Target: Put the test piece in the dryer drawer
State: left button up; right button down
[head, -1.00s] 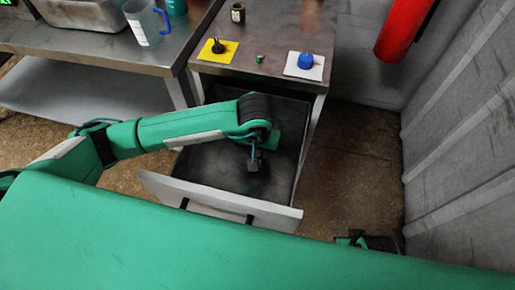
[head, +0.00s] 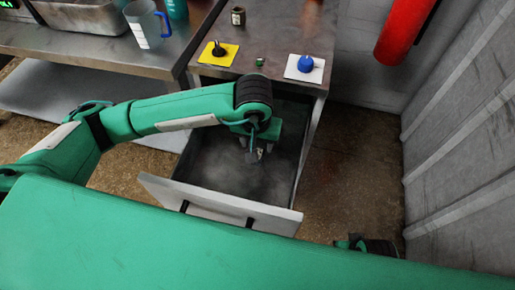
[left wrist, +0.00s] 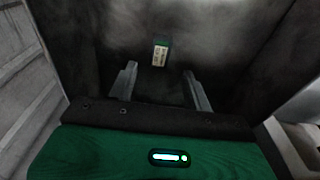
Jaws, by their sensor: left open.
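The dryer drawer (head: 226,205) is pulled open under the metal-topped cabinet, and its dark floor is partly hidden by my left arm. My left gripper (head: 256,157) points down over the inside of the drawer. In the left wrist view its two fingers (left wrist: 160,88) are apart with nothing between them. A small green piece with a pale printed label (left wrist: 160,53), which looks like the test piece, shows beyond the fingertips against the drawer's dark inside, apart from both fingers. My right gripper (head: 362,244) shows only in part at the lower right, and its jaws cannot be made out.
On the cabinet top are a yellow pad (head: 217,53) with a black knob, a white pad with a blue knob (head: 305,64), a small green item (head: 260,62) and a dark jar (head: 238,16). A jug (head: 147,24) stands on the left bench. A grey wall closes the right.

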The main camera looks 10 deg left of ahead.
pick_arm(q)
jog(key=r, duration=0.5)
jog(key=shift+s+r, duration=0.15)
jog(key=shift+s, duration=0.2)
